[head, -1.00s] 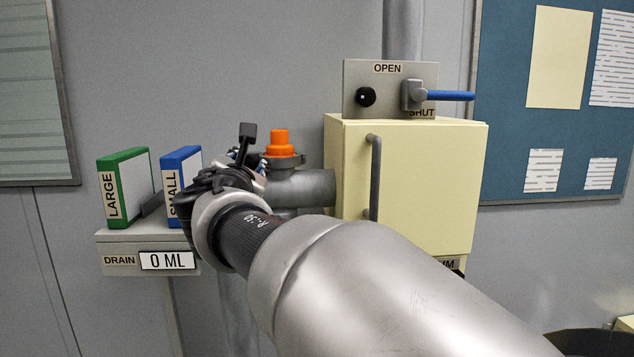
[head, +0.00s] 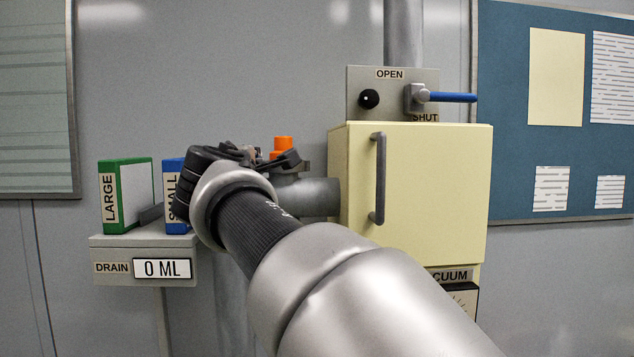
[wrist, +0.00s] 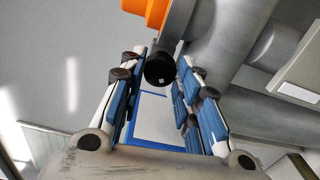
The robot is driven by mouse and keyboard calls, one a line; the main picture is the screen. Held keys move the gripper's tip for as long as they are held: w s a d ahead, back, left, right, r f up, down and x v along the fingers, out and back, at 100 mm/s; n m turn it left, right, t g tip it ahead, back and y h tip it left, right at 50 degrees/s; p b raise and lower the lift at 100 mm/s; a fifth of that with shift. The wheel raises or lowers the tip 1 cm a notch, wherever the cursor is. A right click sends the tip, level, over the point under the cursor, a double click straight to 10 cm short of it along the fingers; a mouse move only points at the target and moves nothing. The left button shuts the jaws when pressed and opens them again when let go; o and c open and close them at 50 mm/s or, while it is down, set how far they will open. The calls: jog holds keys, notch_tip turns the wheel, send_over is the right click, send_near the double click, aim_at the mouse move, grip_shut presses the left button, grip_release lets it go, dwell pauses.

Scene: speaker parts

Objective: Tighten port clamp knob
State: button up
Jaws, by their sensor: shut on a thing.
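The port is a grey pipe (head: 318,196) leaving the left side of the cream cabinet, with an orange cap (head: 282,145) on top. In the wrist view the orange cap (wrist: 147,10) is at the top edge. The black clamp knob (wrist: 160,69) shows there between the tips of my gripper (wrist: 158,80), beside the grey pipe joint. My gripper is shut on the knob, with its blue-padded fingers on either side. In the head view my gripper (head: 265,156) is at the port, and it and my arm hide the knob and part of the clamp.
Green LARGE (head: 127,196) and blue SMALL (head: 173,170) filters stand on the drain box reading 0 ML (head: 162,268), close left of my gripper. The cream cabinet (head: 430,190) stands to the right, below a panel with a blue lever (head: 452,97).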

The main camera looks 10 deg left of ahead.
jog(key=m+b, duration=0.3)
jog(key=m, duration=0.2)
jog(key=shift+f+m, duration=0.15)
jog(key=shift+m, duration=0.25)
dwell(0.4)
jog(key=o, duration=1.1)
jog(key=shift+c, duration=0.2)
jog(key=shift+s, duration=0.15)
jog(key=v, duration=0.7)
jog(key=shift+s, duration=0.15)
